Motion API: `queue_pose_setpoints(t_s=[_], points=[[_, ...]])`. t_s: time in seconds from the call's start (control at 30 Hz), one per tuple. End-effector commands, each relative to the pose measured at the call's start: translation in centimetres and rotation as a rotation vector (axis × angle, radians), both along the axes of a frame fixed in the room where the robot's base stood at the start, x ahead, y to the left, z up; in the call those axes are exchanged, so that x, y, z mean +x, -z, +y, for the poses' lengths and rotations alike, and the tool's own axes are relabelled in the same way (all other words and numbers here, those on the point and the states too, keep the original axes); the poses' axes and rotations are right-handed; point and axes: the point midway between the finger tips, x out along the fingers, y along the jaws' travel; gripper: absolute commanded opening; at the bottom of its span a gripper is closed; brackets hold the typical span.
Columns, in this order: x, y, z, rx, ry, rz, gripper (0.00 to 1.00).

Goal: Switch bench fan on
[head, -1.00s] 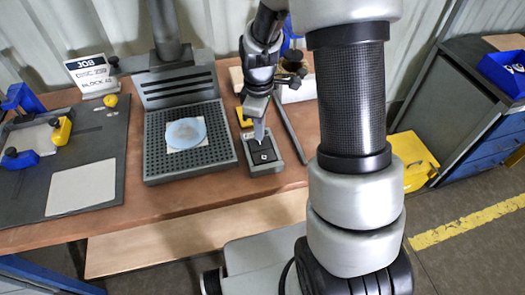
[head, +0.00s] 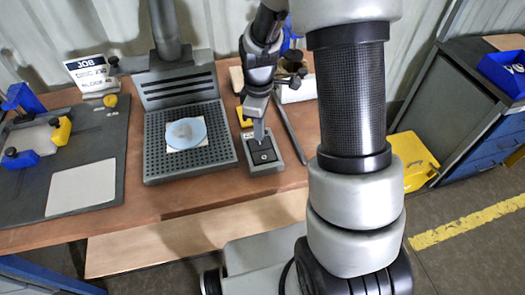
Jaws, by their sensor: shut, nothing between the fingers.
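A small grey box with a dark top plate (head: 265,158), which looks like the fan's switch, sits on the bench right of the perforated grey tray. A small light round mark shows on its dark top. My gripper (head: 259,142) is shut and empty and points down, its tip at the back part of the dark plate. I cannot tell whether the tip touches it or whether the plate is pressed. The perforated grey downdraft unit (head: 160,172), with a slotted back panel and a duct, appears to be the bench fan. A light blue disc (head: 186,133) lies on a white square on it.
A dark mat (head: 130,150) with blue and yellow clamps (head: 62,131) lies at the left. A job sign (head: 86,72) stands behind it. A dark bar (head: 290,130) lies just right of the switch box. A yellow case (head: 413,160) is beyond the bench at the right.

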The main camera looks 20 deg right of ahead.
Motion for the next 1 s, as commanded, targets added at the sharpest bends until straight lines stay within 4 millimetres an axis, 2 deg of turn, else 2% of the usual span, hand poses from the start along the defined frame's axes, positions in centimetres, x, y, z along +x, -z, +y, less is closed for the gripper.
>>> queue_pose_setpoints(t_s=[1.0], points=[[0.0,1.3,0.0,0.000,0.000,0.000,0.00]])
